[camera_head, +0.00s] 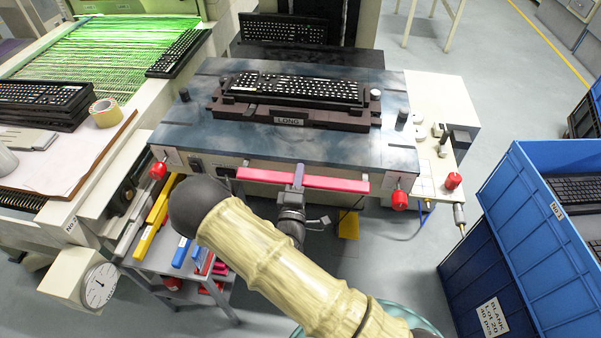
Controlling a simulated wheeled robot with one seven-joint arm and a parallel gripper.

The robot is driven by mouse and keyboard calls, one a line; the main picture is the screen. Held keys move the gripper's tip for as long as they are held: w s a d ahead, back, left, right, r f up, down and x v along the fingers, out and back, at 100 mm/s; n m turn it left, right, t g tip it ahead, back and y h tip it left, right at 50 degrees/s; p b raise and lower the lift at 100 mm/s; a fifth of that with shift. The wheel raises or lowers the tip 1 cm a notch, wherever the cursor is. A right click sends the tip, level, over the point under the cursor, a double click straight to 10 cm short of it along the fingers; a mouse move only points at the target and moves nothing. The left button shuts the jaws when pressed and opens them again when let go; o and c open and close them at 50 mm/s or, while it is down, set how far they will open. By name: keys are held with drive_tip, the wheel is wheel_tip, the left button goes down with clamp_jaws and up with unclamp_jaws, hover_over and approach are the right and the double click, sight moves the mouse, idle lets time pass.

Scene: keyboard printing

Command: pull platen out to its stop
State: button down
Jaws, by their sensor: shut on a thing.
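The platen (180,133) is a dark blue-grey slab in the middle of the head view. It carries a dark fixture (228,118) labelled LONG with a black keyboard (300,90) seated on it. A pink-red handle bar (335,184) runs along the platen's front edge. My gripper (298,178) is shut on this bar near its middle, reaching it from the front and below. My arm crosses the lower middle of the view and hides part of the floor and cart below.
Blue crates (535,215) stand at the right. A conveyor with green light (100,60) and a side table with stacked keyboards (45,105) are at the left. A low cart (190,262) with coloured tools stands below the platen. Red knobs (400,200) flank the bar.

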drive_tip(key=shift+s+f, duration=0.2)
drive_tip(key=shift+f, duration=0.05)
drive_tip(key=c, duration=1.4)
unclamp_jaws()
drive_tip(key=shift+s+r, duration=0.1)
drive_tip(key=b+v, duration=0.1)
drive_tip(key=v, duration=1.6)
drive_tip(key=shift+b, duration=0.4)
